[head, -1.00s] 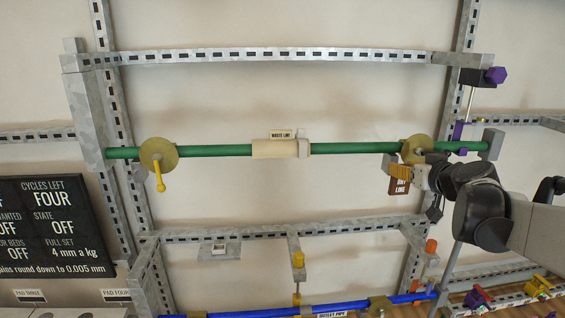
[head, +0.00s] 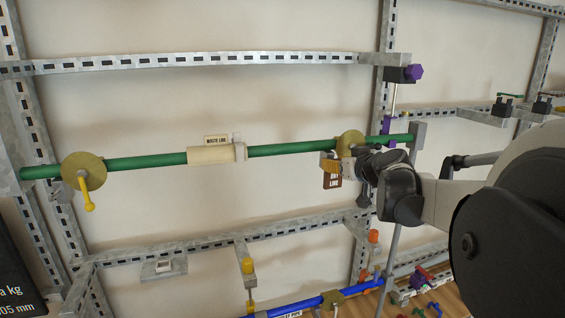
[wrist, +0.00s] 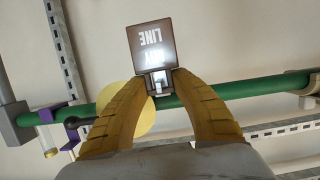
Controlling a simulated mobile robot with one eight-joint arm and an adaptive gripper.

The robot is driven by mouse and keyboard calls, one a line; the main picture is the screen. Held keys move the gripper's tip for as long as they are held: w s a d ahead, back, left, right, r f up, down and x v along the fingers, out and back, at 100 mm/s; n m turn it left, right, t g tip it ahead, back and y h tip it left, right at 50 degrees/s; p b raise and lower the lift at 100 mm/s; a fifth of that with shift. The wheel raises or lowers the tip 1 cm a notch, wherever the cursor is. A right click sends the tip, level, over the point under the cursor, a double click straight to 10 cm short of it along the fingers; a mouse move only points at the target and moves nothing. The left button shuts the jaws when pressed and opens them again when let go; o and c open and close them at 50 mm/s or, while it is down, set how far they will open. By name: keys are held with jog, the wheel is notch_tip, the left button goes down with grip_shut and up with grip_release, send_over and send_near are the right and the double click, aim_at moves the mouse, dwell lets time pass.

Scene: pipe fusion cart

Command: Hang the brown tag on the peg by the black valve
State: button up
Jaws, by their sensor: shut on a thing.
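The brown tag (head: 332,181) reads "LINE" on its lower line and is held in front of the green pipe, just left of and below the right brass disc (head: 350,139). My gripper (head: 329,163) is shut on the tag's top end. In the wrist view, the yellow-brown fingers (wrist: 161,80) pinch a pale clip at the tag (wrist: 150,43), whose lettering is upside down. A black lever (wrist: 78,122) shows beside the brass disc (wrist: 138,118) there, apparently the black valve's. In the head view my gripper hides that lever. I cannot make out the peg.
The green pipe (head: 130,163) runs across the frame, with a cream "WASTE LINE" sleeve (head: 210,155) and a yellow-handled valve (head: 86,190) at left. A purple knob (head: 415,72) is above right. A blue pipe (head: 305,305) lies below.

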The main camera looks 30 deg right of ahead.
jog(key=o, duration=0.9)
jog(key=shift+s, duration=0.1)
jog(key=shift+s+a+p, duration=0.3)
jog(key=shift+s+a, duration=0.1)
jog(key=shift+s, duration=1.2)
jog(key=shift+s+a+p, duration=0.35)
jog(key=shift+s+a, duration=0.05)
jog(key=shift+s, duration=1.2)
jog(key=shift+s+a+p, duration=0.3)
jog(key=shift+s+a, duration=0.1)
jog(key=shift+s, duration=1.2)
